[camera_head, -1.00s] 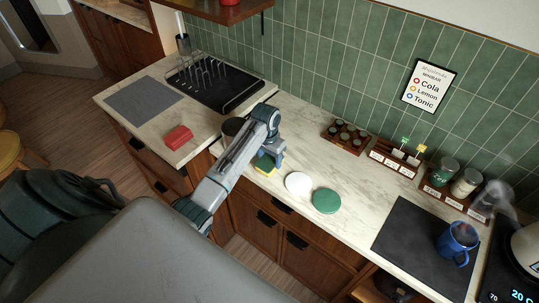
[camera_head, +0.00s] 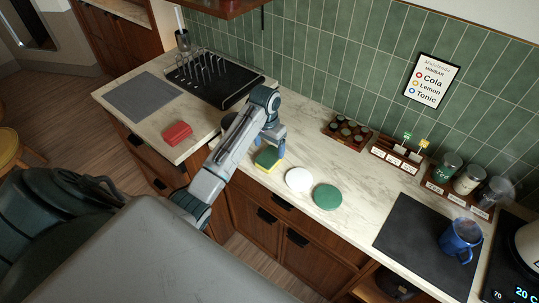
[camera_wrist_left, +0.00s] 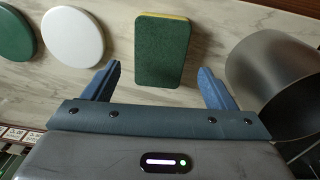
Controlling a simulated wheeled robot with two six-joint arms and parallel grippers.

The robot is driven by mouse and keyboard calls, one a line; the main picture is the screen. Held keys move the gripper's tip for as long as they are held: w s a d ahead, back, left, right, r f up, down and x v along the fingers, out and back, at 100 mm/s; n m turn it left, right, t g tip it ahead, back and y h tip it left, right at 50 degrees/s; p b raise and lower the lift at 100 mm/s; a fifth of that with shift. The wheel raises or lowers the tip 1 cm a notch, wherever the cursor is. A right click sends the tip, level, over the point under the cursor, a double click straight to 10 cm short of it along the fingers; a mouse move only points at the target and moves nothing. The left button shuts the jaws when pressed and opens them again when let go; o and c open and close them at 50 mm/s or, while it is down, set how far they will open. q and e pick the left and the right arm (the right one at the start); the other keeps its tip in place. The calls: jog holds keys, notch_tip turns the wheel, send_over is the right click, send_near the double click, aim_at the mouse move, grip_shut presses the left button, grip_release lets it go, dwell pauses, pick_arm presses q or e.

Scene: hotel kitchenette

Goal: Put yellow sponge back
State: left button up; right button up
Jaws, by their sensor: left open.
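The yellow sponge with a green top (camera_head: 267,158) lies on the marble counter near its front edge. In the left wrist view the sponge (camera_wrist_left: 162,50) shows its green face, with a thin yellow strip along its far edge. My left gripper (camera_head: 275,148) is over the counter just beside the sponge. In the left wrist view my left gripper (camera_wrist_left: 157,85) is open, its fingers apart on either side of the sponge's near end and not visibly touching it. A dark round container (camera_wrist_left: 280,80) stands to the right there; my arm partly hides it in the head view. My right gripper is not in view.
A white disc (camera_head: 299,179) and a green disc (camera_head: 327,197) lie right of the sponge. A red block (camera_head: 177,133), a grey mat (camera_head: 143,97) and a black dish rack (camera_head: 215,82) are left. A blue mug (camera_head: 461,238) stands on a dark mat (camera_head: 405,240) at right.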

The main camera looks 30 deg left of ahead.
aim_at(268, 156)
pick_arm(q)
notch_tip(268, 156, up, 2)
jog(key=shift+a+r+b, duration=0.1)
jog(key=shift+b, duration=0.3)
jog(key=r+p, duration=0.1)
jog(key=r, duration=0.1)
jog(key=r+p, duration=0.2)
jog(key=r, duration=0.1)
jog(key=shift+s+r, duration=0.2)
jog(key=shift+r, duration=0.1)
jog(key=shift+w, duration=0.1)
dwell(0.9)
